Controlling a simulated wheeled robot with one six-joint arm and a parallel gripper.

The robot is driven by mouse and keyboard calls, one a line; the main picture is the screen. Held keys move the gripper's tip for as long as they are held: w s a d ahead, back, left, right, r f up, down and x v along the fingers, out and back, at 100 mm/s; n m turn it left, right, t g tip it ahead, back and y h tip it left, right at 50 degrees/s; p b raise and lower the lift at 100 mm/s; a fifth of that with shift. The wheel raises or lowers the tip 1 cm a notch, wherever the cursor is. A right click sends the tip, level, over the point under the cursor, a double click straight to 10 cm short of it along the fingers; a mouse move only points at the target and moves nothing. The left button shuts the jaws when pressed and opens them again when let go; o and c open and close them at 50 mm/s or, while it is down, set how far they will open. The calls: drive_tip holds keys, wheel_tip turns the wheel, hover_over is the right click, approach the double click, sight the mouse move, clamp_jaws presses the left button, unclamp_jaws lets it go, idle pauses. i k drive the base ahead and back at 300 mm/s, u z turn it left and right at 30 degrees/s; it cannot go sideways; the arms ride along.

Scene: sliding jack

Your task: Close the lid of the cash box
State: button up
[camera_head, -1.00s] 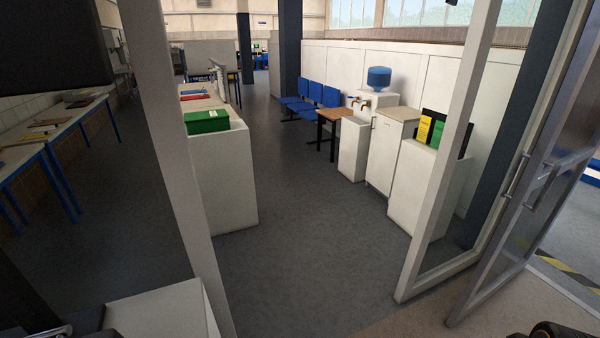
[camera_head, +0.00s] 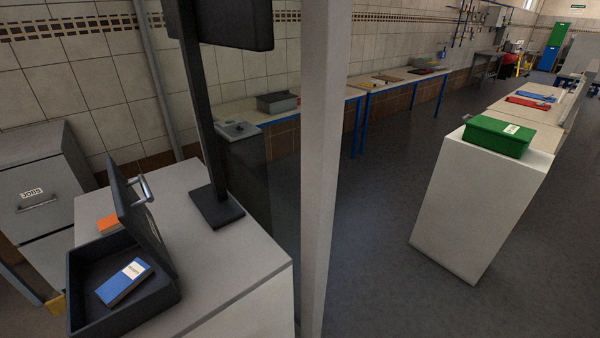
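The cash box (camera_head: 172,297) is a dark grey box on a white counter (camera_head: 235,275) at the lower left. Its lid (camera_head: 140,215) stands open, tilted up on the right side of the box, with a silver handle (camera_head: 142,188) on it. Inside the box lies a blue booklet with a white label (camera_head: 124,281). The front of the box is partly cut off by the bottom edge. My gripper is not in view.
A dark monitor stand (camera_head: 217,207) stands on the counter behind the box, and an orange pad (camera_head: 109,223) lies beside it. A grey filing cabinet (camera_head: 40,185) is at the left. A pale post (camera_head: 325,170) rises right of the counter. Grey floor (camera_head: 385,220) beyond is clear.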

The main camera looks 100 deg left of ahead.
sight(132, 212)
drive_tip(key=u, duration=1.05)
drive_tip(key=i, duration=1.25)
drive_tip(key=u, duration=4.05)
drive_tip(key=i, duration=0.5)
drive_tip(key=u, duration=1.3)
drive_tip(key=i, duration=0.45)
drive_tip(key=z, duration=0.45)
